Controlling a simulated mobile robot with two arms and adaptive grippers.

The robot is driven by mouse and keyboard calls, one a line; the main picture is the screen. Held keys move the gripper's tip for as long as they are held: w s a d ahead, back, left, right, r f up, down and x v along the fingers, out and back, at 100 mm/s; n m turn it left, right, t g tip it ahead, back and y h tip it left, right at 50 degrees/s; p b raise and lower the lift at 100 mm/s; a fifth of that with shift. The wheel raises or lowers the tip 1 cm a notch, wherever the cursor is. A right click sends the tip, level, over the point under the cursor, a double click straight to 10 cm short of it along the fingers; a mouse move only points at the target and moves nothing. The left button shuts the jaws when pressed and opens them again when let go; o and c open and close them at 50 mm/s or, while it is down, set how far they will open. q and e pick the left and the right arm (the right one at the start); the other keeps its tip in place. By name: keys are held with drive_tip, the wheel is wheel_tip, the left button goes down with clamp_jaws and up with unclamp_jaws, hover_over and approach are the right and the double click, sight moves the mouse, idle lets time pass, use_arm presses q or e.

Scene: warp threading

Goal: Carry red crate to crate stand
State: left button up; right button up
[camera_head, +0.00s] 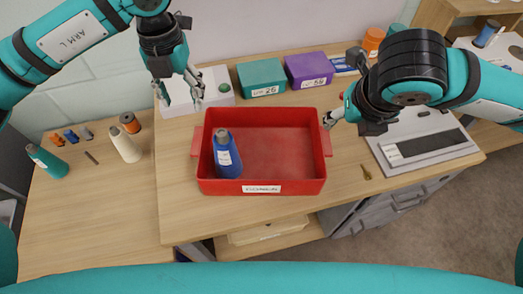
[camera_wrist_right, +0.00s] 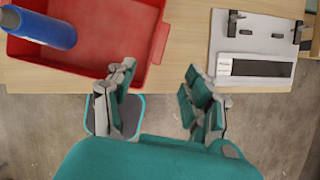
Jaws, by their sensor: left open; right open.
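The red crate (camera_head: 275,135) sits on the wooden table, with a label on its front wall and a blue cone (camera_head: 226,154) standing inside at its left. It has a handle on each side. My left gripper (camera_head: 182,97) is open and empty, above the table behind and to the left of the crate. My right gripper (camera_head: 329,122) is near the crate's right side in the head view; I cannot tell if it touches. In the right wrist view its open fingers (camera_wrist_right: 158,100) hold nothing, with the crate (camera_wrist_right: 135,48) beyond them. I cannot identify the crate stand.
A teal box (camera_head: 261,77) and a purple box (camera_head: 309,69) stand behind the crate. A grey device (camera_head: 424,140) is at the right. Cones and spools, including a cream cone (camera_head: 124,145), stand on the left table. A small brass item (camera_head: 366,173) lies right of the crate.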

sight(196, 140)
use_arm(q)
wheel_tip(196, 140, down, 17)
drive_tip(key=shift+r, duration=0.1)
use_arm(e)
drive_tip(key=x, duration=1.7)
use_arm(q)
drive_tip(key=c, duration=1)
use_arm(e)
drive_tip(key=c, duration=1)
use_arm(q)
clamp_jaws()
use_arm(e)
clamp_jaws()
use_arm(q)
drive_tip(key=shift+a, duration=0.1)
